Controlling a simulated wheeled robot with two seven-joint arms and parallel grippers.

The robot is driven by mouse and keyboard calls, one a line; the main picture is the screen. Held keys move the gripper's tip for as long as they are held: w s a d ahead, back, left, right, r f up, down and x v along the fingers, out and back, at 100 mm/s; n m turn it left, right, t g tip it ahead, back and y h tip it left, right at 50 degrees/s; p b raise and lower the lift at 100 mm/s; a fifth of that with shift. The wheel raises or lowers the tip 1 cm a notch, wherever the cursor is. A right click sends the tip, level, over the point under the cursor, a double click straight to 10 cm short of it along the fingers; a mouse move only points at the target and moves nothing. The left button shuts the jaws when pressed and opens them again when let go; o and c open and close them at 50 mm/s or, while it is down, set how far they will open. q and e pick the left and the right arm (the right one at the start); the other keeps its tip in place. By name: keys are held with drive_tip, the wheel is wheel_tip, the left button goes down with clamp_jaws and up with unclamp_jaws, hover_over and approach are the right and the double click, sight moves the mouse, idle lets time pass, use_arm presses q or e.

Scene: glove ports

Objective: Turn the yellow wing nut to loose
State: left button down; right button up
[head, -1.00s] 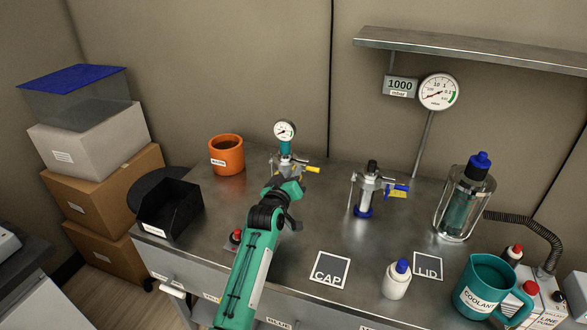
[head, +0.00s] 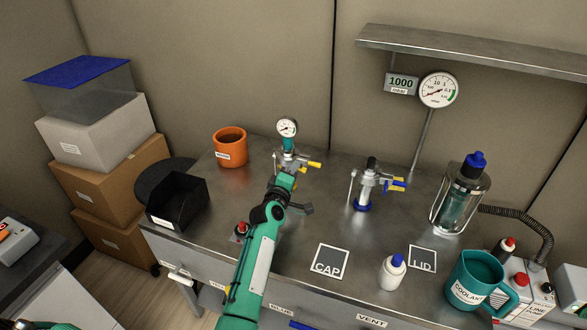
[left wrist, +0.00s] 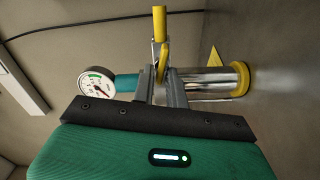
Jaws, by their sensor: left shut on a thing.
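The yellow wing nut (left wrist: 163,62) is in the left wrist view, on a clamp around a metal pipe fitting (left wrist: 205,84). A yellow lever (left wrist: 160,24) rises from the same clamp; it also shows in the head view (head: 314,164). My left gripper (left wrist: 162,78) has its fingers closed around the wing nut, partly hiding it. In the head view my left gripper (head: 287,170) covers the front of this fitting below a teal-necked gauge (head: 287,128).
A second fitting with a blue lever (head: 396,184) stands to the right. An orange pot (head: 230,147) and black bin (head: 178,204) are to the left. A white bottle (head: 392,272) and teal jug (head: 474,280) stand at the front right.

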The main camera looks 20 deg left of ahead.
use_arm(q)
drive_tip(key=shift+n, duration=0.5)
drive_tip(key=shift+f, duration=0.1)
drive_tip(key=c, duration=1.4)
unclamp_jaws()
drive_tip(key=shift+s, duration=0.1)
drive_tip(key=s, duration=1.3)
drive_tip(key=shift+s+a, duration=0.25)
drive_tip(key=shift+s, duration=0.05)
